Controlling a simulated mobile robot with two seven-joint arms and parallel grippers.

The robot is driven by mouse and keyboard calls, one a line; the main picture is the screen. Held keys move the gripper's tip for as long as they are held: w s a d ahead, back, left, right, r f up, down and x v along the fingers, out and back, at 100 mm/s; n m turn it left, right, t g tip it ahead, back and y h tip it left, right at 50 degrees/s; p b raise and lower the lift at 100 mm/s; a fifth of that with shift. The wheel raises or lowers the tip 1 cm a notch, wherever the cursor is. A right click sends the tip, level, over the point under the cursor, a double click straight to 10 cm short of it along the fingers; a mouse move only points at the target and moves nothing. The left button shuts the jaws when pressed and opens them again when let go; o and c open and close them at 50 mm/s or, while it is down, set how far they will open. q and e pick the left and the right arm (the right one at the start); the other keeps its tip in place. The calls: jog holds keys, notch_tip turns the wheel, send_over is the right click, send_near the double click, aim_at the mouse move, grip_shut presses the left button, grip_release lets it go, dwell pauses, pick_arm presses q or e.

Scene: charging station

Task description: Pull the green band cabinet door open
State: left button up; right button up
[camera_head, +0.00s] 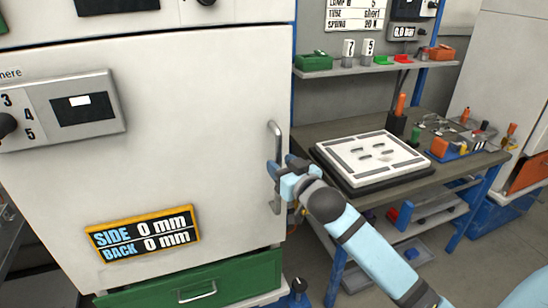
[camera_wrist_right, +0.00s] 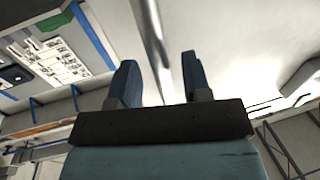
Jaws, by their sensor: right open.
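The white cabinet door (camera_head: 180,130) fills the left of the head view and looks shut. A green band with its own small handle (camera_head: 197,292) runs below it. The door's vertical grey bar handle (camera_head: 279,132) is at its right edge. My right gripper (camera_head: 281,168) is at the middle of this handle, hiding part of it. In the right wrist view the handle (camera_wrist_right: 153,40) runs between the two open fingers of my right gripper (camera_wrist_right: 159,65). I cannot tell whether either finger touches it. My left gripper is not in view.
A workbench (camera_head: 330,128) stands right of the cabinet, with a white plate (camera_head: 372,158) and tools on it. A shelf (camera_head: 375,69) with small items is above. A yellow-framed sign (camera_head: 143,233) is on the door. Some floor shows at the lower right.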

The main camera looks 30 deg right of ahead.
jog(key=shift+w, duration=1.85)
grip_shut()
jog(key=shift+s, duration=0.15)
